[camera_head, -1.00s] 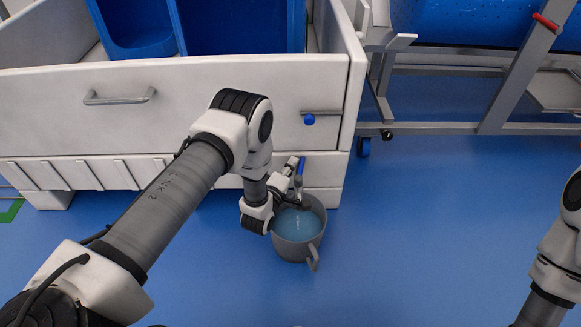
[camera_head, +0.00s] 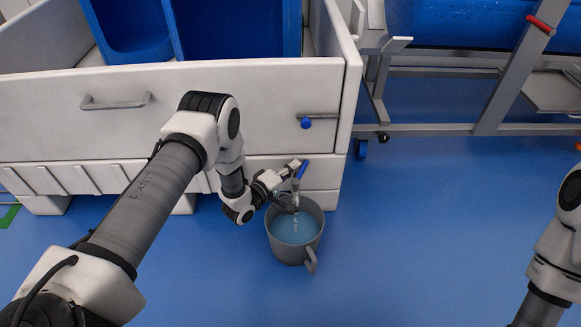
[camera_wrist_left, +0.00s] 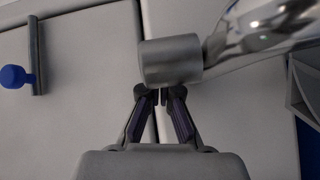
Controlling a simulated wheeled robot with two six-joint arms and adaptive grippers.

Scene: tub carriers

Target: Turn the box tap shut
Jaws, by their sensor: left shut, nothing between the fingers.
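The box tap (camera_head: 296,186) sticks out low at the right end of the white box, with a blue lever (camera_head: 303,169) on top. A pale streak, seemingly running water, shows below its spout. A grey mug-shaped vessel (camera_head: 273,238) with bluish water stands on the floor under it. My left gripper (camera_head: 291,207) is just left of the tap, beside its spout, above the vessel's rim. In the left wrist view its fingers (camera_wrist_left: 160,96) are together and empty, and the tap's chrome pipe (camera_wrist_left: 265,28) and grey end piece (camera_wrist_left: 170,61) are just ahead. The lever does not show there.
The white box (camera_head: 215,100) holds blue tubs (camera_head: 240,30). A blue knob (camera_head: 306,123) sits by a grey handle above the tap. A metal-framed rack (camera_head: 430,129) stands at the right. The blue floor is clear in the middle. My right arm shows at the right edge.

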